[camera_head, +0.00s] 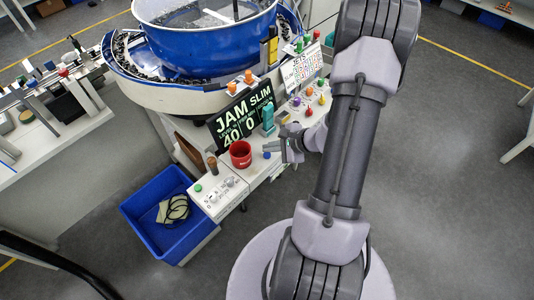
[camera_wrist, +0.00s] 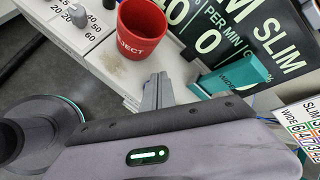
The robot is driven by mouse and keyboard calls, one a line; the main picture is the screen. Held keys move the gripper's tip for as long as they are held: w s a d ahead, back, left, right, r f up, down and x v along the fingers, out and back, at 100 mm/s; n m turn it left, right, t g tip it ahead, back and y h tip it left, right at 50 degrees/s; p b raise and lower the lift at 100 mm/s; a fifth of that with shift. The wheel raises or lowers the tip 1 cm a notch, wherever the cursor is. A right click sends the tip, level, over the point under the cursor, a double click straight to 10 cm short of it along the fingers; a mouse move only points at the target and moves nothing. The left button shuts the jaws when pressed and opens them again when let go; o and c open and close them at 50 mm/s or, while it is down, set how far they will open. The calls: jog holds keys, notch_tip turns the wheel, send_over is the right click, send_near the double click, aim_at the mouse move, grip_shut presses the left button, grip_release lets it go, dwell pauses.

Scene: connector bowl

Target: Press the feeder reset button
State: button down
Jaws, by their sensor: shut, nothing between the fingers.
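A white control panel (camera_head: 222,192) carries a green button (camera_head: 198,188) and several grey dials; its edge with dials also shows in the wrist view (camera_wrist: 84,42). A small blue button (camera_head: 267,155) sits on the white ledge right of the red cup. I cannot read which button is the feeder reset. My gripper (camera_head: 287,152) is shut and empty, just right of the blue button. In the wrist view its fingers (camera_wrist: 157,88) are together over the ledge, between the red cup and a teal block; what lies under the fingertips is hidden.
The red cup (camera_head: 240,154) marked REJECT and the teal block (camera_head: 268,118) stand close to my gripper. A black JAM sign (camera_head: 226,127) stands behind them. More coloured knobs (camera_head: 308,111) lie right, a blue bowl feeder (camera_head: 207,45) behind, and a blue bin (camera_head: 152,213) below left.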

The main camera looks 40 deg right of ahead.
aim_at(270, 156)
jog(key=shift+f, duration=0.1)
jog(key=shift+f+b, duration=0.35)
jog(key=shift+b, duration=0.4)
jog(key=shift+f+b, duration=0.5)
jog(key=shift+b, duration=0.15)
dwell(0.4)
jog(key=shift+r, duration=0.15)
jog(key=shift+r+p, duration=0.5)
jog(key=shift+r, duration=0.35)
jog(key=shift+r+p, duration=1.55)
jog(key=shift+r, duration=0.95)
